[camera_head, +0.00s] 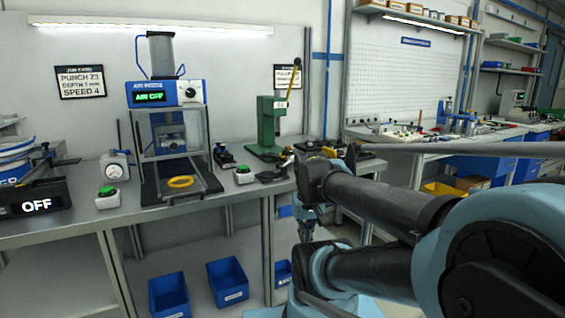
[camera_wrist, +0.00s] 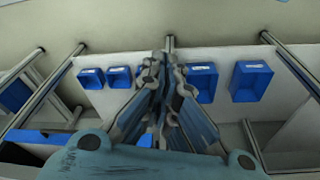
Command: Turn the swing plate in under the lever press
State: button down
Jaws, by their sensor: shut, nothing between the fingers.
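The green lever press (camera_head: 268,128) stands on the bench to the right of the air press, its lever (camera_head: 294,76) with a yellow grip raised up and to the right. A small dark flat piece (camera_head: 271,176) lies at the foot of the press near the bench's front edge. It may be the swing plate, but it is too small to tell, and my arm partly covers the area to its right. My gripper (camera_wrist: 160,68) is shut and empty in the wrist view, with the bench's underside and blue bins beyond it. It touches nothing I can make out.
The air press (camera_head: 165,93) reads "AIR OFF" and has a yellow ring (camera_head: 181,182) at its foot. Blue bins (camera_head: 228,281) sit under the bench, also in the wrist view (camera_wrist: 251,81). A second bench stands right.

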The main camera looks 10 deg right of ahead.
jog(key=w+r+m+h, duration=0.1)
jog(key=w+r+m, duration=0.1)
jog(key=w+r, duration=0.6)
jog(key=w+r+m, duration=0.2)
jog(key=w+r, duration=0.4)
jog(key=w, duration=0.5)
jog(key=w+a+r+m+h, duration=0.1)
jog(key=w+r, duration=0.2)
jog(key=w, duration=0.7)
jog(key=w+a+r+m+t, duration=0.1)
jog(key=w+r+m, duration=0.1)
jog(key=w, duration=0.7)
jog(key=shift+w+a+r+t+h, duration=0.2)
jog(key=shift+w+r+t+h, duration=0.15)
jog(key=shift+r+h, duration=0.1)
jog(key=shift+f, duration=0.1)
jog(key=x, duration=1)
jog(key=shift+s, duration=0.1)
